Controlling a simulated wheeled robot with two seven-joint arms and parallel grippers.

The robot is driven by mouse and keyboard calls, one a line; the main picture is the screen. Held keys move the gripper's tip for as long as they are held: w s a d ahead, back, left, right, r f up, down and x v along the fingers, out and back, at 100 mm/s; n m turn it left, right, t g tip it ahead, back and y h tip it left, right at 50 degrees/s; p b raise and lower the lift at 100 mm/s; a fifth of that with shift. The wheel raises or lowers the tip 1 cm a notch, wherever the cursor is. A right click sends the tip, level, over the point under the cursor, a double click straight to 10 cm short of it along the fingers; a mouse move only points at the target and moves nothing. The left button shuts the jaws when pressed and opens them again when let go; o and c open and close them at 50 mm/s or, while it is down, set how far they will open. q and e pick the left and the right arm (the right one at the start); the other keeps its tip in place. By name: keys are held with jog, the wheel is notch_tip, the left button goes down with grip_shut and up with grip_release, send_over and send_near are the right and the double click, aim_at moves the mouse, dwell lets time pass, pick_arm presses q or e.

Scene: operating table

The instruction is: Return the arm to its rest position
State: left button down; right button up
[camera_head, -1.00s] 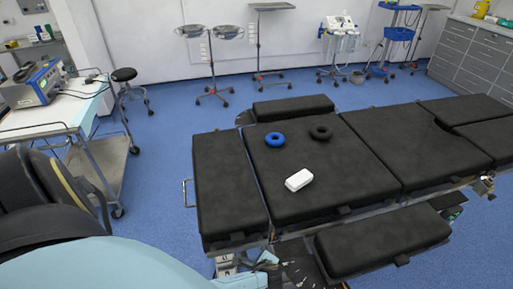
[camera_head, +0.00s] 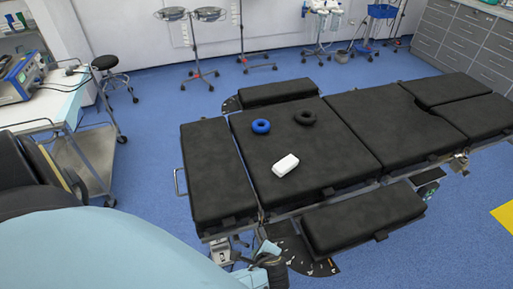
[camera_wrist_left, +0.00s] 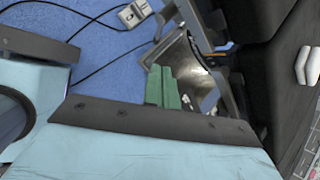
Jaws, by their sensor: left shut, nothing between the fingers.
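My left arm's pale blue link (camera_head: 100,255) fills the lower left of the head view. My left gripper (camera_head: 268,250) shows small and partly unclear beside the near edge of the operating table (camera_head: 215,180). In the left wrist view its green fingers (camera_wrist_left: 163,86) are together, with nothing visible between them. They point past the table's side over metal parts and the floor. My right gripper is in neither view.
A blue ring (camera_head: 261,126), a black ring (camera_head: 305,118) and a white box (camera_head: 285,165) lie on the black table. A cart (camera_head: 88,150) stands at left. A white pedal-like box (camera_wrist_left: 134,14) with cables lies on the floor. Blue floor is open between cart and table.

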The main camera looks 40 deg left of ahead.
pick_arm(q)
jog(key=shift+s+d+r, duration=0.1)
jog(key=shift+r, duration=0.1)
jog(key=shift+f, duration=0.1)
dwell(0.4)
jog(key=s+a+f+n+g+h+b, duration=0.2)
jog(key=s+f+n+h+b, duration=0.3)
jog(key=s+f+n, duration=0.8)
jog(key=s+f+h, duration=0.1)
jog(key=s+f, duration=1)
jog(key=s, duration=0.3)
jog(key=shift+n+g, duration=0.3)
jog(key=shift+s+f, duration=0.1)
